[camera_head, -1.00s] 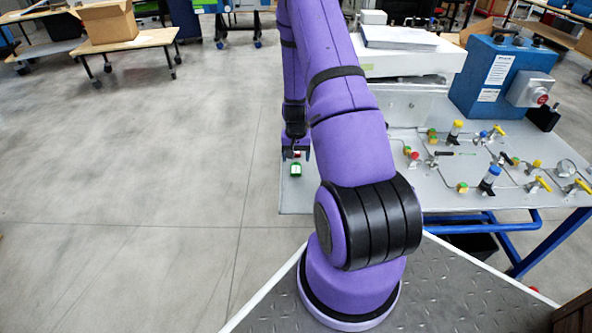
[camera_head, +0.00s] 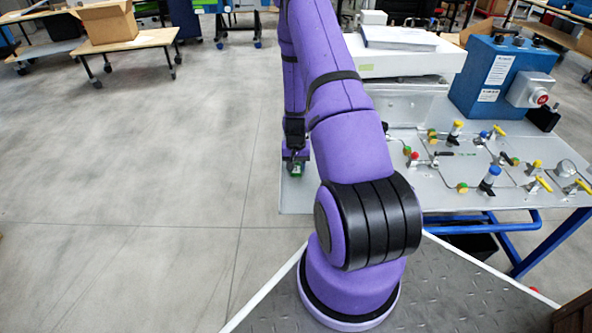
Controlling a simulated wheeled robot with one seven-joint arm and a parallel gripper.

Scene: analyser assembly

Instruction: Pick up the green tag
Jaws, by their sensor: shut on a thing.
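The green tag (camera_head: 295,170) shows as a small green and white piece at the left end of the grey table (camera_head: 300,200). My gripper (camera_head: 294,165) is right over it, pointing down, and is shut on the tag. The gripper hides the upper part of the tag. I cannot tell whether the tag still touches the table.
A panel of valves and fittings (camera_head: 476,171) with yellow, red and blue handles covers the table's right part. A blue box (camera_head: 490,75) and a white device (camera_head: 410,62) stand behind. Bare table lies around the tag, close to the left edge.

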